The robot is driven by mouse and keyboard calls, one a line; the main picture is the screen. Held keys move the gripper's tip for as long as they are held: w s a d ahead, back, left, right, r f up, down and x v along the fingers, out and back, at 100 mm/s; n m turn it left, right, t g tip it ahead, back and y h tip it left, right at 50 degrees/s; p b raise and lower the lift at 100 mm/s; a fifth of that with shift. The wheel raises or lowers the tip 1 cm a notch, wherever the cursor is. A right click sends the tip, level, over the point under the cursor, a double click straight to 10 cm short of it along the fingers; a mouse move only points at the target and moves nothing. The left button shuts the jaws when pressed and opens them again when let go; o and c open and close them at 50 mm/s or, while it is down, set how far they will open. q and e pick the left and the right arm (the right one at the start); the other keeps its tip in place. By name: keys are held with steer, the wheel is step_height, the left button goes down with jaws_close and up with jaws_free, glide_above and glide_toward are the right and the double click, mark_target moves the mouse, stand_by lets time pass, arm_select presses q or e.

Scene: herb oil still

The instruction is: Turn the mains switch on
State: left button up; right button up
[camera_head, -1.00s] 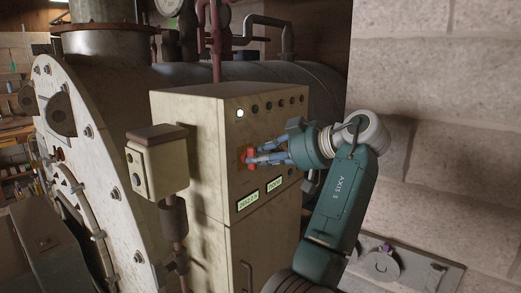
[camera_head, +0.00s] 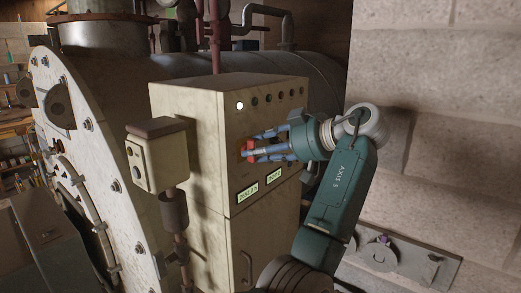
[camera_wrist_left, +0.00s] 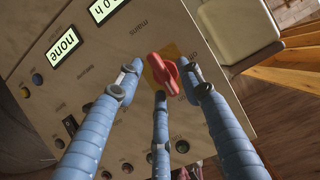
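The mains switch is a red rotary knob (camera_head: 248,148) on a yellow plate, on the front of the cream control cabinet (camera_head: 190,100). In the left wrist view the knob (camera_wrist_left: 163,72) sits between my spread blue fingers, its handle slanting from upper left to lower right. My left gripper (camera_head: 262,145) is open around the knob. A gap shows beside the left finger; whether the right finger touches is unclear. A white lamp (camera_head: 239,105) is lit at the top of the panel. My right gripper is not in view.
Two lit displays (camera_head: 248,194) sit below the knob, one reading "none" in the wrist view. A small box (camera_head: 155,155) on a pipe stands left of the cabinet. A block wall (camera_head: 440,130) is close on the right.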

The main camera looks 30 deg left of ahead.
arm_select(q)
steer(key=v, duration=1.2)
stand_by(1.7)
